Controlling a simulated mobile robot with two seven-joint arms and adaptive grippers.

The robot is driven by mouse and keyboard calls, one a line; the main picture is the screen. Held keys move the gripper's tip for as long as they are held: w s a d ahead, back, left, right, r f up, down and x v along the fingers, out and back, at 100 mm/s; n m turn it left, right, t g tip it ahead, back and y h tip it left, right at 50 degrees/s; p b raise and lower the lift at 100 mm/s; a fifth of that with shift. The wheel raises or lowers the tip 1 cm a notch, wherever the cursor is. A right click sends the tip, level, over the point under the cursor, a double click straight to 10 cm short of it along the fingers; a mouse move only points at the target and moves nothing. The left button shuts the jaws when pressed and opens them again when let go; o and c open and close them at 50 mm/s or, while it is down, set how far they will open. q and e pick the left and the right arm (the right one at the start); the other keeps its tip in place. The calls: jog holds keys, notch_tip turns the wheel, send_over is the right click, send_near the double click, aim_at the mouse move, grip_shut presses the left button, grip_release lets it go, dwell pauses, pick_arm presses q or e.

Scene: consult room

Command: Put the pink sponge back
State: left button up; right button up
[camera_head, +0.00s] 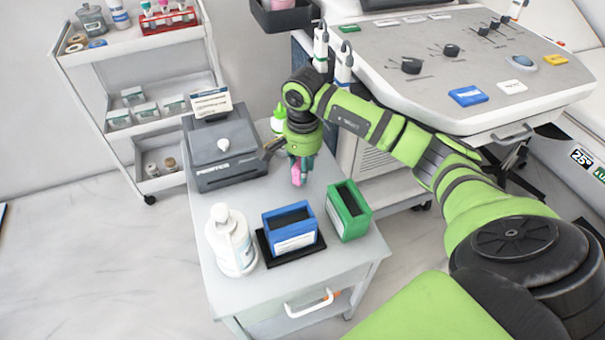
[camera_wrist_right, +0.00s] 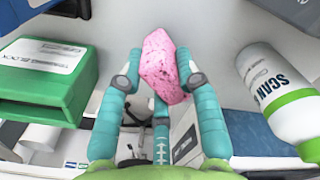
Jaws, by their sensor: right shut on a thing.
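My right gripper (camera_head: 299,161) is shut on a pink sponge (camera_head: 297,175), above the middle of the small grey cart's top. In the right wrist view the speckled pink sponge (camera_wrist_right: 166,62) sits between the teal fingers of the gripper (camera_wrist_right: 160,84), sticking out beyond the tips. A blue open box (camera_head: 290,229) stands on a black tray (camera_head: 264,249) nearer the front. A green open box (camera_head: 348,211) stands to its right; it also shows at left in the wrist view (camera_wrist_right: 55,78). My left gripper is not in view.
A white pump bottle (camera_head: 232,245) stands left of the blue box. A dark printer (camera_head: 224,155) and a green-capped bottle (camera_head: 279,118) stand behind. The ultrasound console (camera_head: 455,70) is at right, a dark bin (camera_head: 285,18) at the top. Bare cart top (camera_head: 252,192) lies between printer and boxes.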

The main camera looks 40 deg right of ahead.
jog(key=shift+f+b, duration=0.3)
jog(key=shift+f, duration=1.25)
jog(key=o, duration=0.9)
jog(key=shift+r, duration=0.15)
notch_tip(320, 180, up, 12)
jog(key=shift+r+p, duration=0.1)
jog(key=shift+p, duration=0.4)
